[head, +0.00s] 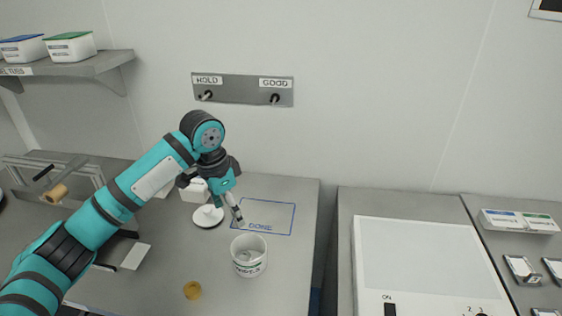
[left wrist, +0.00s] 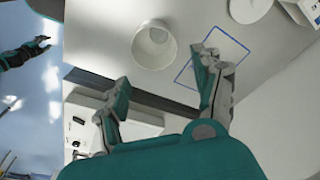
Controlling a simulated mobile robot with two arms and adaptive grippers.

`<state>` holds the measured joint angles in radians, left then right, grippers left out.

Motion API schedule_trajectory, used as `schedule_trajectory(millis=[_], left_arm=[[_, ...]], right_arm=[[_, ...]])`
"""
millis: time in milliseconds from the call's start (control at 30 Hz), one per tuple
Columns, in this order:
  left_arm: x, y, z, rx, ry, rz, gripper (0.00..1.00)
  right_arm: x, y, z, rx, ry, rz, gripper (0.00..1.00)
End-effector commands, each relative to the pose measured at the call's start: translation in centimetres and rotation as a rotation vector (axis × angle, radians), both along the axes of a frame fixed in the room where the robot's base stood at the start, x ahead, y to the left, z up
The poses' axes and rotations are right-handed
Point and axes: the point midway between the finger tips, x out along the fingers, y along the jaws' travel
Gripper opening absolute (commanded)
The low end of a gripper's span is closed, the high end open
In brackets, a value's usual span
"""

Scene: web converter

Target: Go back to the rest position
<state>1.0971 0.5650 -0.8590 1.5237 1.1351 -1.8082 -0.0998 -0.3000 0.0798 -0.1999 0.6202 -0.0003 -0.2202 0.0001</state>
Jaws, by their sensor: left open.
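My left arm, teal and dark grey, reaches in from the left in the head view. Its gripper (head: 237,214) points down above the bench, beside the rim of a white tub (head: 249,258). In the left wrist view the left gripper (left wrist: 160,70) has its two fingers spread apart with nothing between them. The white tub (left wrist: 153,47) stands beyond the fingertips there, apart from them. Part of my other arm, with its gripper (left wrist: 37,47), shows small at the left edge of the left wrist view; its jaw state is unclear.
A blue outline marked DONE (head: 268,227) lies empty behind the tub. A gap separates the bench from a white panel (head: 425,258). A hook rail (head: 242,90) is on the wall.

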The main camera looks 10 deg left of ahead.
Motion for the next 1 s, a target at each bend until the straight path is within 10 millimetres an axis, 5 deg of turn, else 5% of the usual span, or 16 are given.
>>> schedule_trajectory(millis=[233, 400, 600, 1000], left_arm=[[-2.9, -3.2, -5.4, -0.033, -0.001, -0.036, 0.67], [-7.7, -6.9, -11.1, -0.106, -0.034, -0.028, 0.67], [-13.6, -8.7, -15.4, -0.188, -0.073, 0.073, 0.67], [-23.8, -4.6, -18.8, -0.190, -0.133, 0.414, 0.67]], right_arm=[[0.0, 0.0, 0.0, 0.000, 0.000, 0.000, 0.40], [0.0, 0.0, 0.0, 0.000, 0.000, 0.000, 0.40], [0.0, 0.0, 0.0, 0.000, 0.000, 0.000, 0.40], [0.0, 0.0, 0.0, 0.000, 0.000, 0.000, 0.40]])
